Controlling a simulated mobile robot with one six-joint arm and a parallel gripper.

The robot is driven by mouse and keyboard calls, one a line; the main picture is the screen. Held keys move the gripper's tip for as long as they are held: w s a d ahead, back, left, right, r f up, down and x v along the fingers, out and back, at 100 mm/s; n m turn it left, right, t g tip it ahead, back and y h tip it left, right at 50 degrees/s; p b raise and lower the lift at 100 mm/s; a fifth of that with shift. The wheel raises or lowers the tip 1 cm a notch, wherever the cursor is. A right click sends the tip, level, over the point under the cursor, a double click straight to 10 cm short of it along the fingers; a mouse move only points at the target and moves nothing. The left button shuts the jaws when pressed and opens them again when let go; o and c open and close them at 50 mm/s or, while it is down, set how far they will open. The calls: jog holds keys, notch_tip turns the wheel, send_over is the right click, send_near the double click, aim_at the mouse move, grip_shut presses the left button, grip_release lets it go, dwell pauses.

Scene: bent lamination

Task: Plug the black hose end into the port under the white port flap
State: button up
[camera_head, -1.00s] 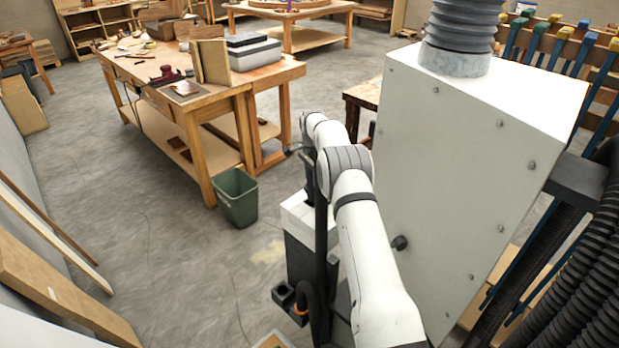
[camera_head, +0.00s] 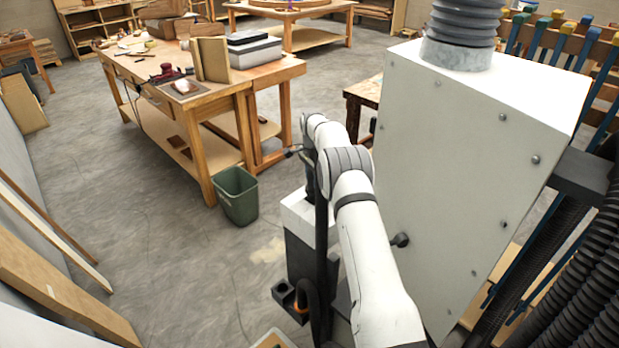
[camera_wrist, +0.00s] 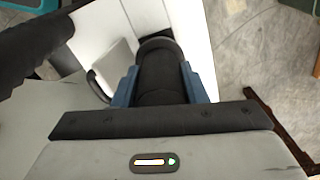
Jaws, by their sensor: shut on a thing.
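In the wrist view my gripper (camera_wrist: 160,88) has its blue fingers closed on both sides of the black hose end (camera_wrist: 158,72). The hose end points away from the camera, over or against a white surface (camera_wrist: 190,30). Its far rim is dark, and I cannot tell whether it is inside a port. A pale square plate, probably the white port flap (camera_wrist: 118,62), stands just left of the hose end, with a thin dark curved edge below it. The port itself is not visible.
A large white cabinet (camera_head: 455,160) stands right of my arm, with black ribbed hoses (camera_head: 585,270) beside it. A white-topped dark box (camera_head: 300,215) is left of the arm. A green bin (camera_head: 237,195) and wooden workbench (camera_head: 215,105) stand farther left. Floor is clear between.

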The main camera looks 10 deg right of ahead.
jog(key=shift+f, duration=0.4)
jog(key=shift+f+b, duration=0.65)
jog(key=shift+f, duration=0.1)
jog(key=shift+f+b, duration=0.65)
jog(key=shift+f, duration=0.3)
jog(key=o, duration=1)
jog(key=shift+r, duration=0.1)
jog(key=shift+c, duration=0.2)
jog(key=shift+r+b, duration=0.8)
jog(key=shift+r, duration=3.1)
